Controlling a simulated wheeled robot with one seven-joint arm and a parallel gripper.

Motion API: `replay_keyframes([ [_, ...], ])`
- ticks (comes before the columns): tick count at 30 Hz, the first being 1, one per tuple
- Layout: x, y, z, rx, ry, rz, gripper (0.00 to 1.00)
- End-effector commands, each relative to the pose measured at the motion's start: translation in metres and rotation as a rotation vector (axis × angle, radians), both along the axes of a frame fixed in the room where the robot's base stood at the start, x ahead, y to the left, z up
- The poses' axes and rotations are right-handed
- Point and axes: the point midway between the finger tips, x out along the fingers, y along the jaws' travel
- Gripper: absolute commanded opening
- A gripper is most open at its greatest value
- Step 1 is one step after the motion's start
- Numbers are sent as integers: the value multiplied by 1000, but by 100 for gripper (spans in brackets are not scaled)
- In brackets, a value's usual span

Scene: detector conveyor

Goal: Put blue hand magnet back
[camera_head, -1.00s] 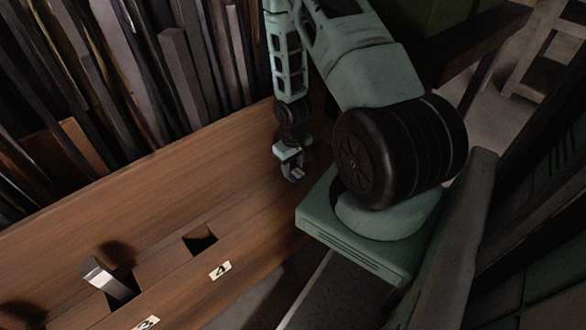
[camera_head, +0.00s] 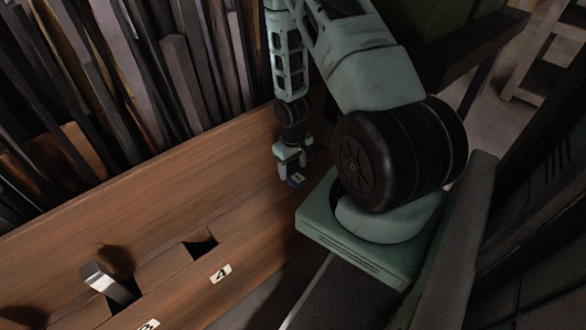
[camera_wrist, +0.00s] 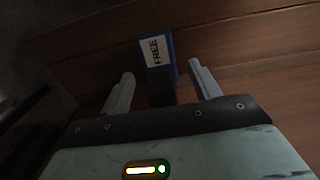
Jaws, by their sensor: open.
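A blue block with a white "FREE" label, likely the blue hand magnet (camera_wrist: 156,50), stands against the wooden bench in the wrist view. In the head view only its small blue end (camera_head: 297,180) shows, just below my gripper (camera_head: 292,165). My gripper (camera_wrist: 161,70) is open, with one finger on each side of the block's near part in the wrist view. Gaps show between the block and both fingers. The dark lower part of the block runs toward my palm. I cannot tell how deep it sits in the bench.
The wooden bench (camera_head: 160,210) has recessed slots. An empty dark slot (camera_head: 203,246) lies by the "4" label (camera_head: 220,273). A metal piece (camera_head: 108,282) stands in another slot at lower left. Many upright planks (camera_head: 185,75) line the back behind the bench.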

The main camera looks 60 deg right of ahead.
Motion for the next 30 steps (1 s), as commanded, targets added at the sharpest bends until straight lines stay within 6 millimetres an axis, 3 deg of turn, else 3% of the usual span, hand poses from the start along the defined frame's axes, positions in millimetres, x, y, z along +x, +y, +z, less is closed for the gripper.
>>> replay_keyframes([
  [1, 1, -1, 16, -2, -4, -1, 62],
  [6, 1, -1, 53, -2, -5, -1, 62],
  [12, 1, 0, 87, -2, -4, -1, 62],
  [23, 1, 1, 102, 0, -2, 3, 62],
  [26, 12, 16, 114, -1, -9, 36, 62],
  [29, 32, 53, 141, 0, -21, 111, 62],
  [30, 39, 74, 156, 2, -25, 152, 62],
])
